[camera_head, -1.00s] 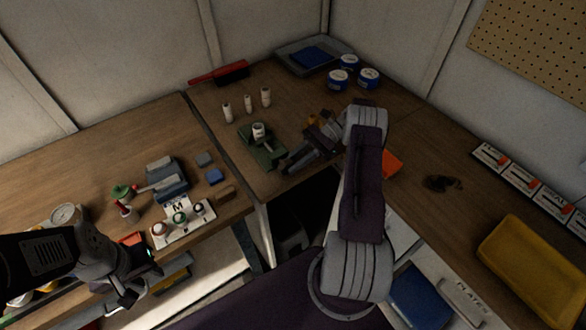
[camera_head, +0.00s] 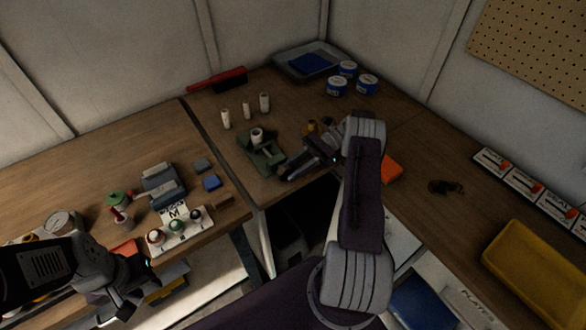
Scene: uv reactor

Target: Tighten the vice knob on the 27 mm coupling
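The green vice (camera_head: 270,160) stands on the back corner table. A pale upright cylinder, apparently the coupling (camera_head: 257,135), sits at its jaws. My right gripper (camera_head: 288,174) reaches in from the right, low at the vice's right front side. Its fingertips are at or very near the vice's end; contact cannot be made out. The vice knob is not distinguishable, likely hidden by the gripper. The gap between the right fingers is too small and dark to judge. My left gripper (camera_head: 134,296) hangs at the lower left, away from the vice, with its fingers dark and unclear.
Several pale cylinders (camera_head: 246,111) stand behind the vice. Blue-and-white tins (camera_head: 337,86) and a grey tray (camera_head: 333,62) are at the back. A button panel (camera_head: 179,231) and grey-blue device (camera_head: 162,186) lie left. A yellow tray (camera_head: 537,272) is at right.

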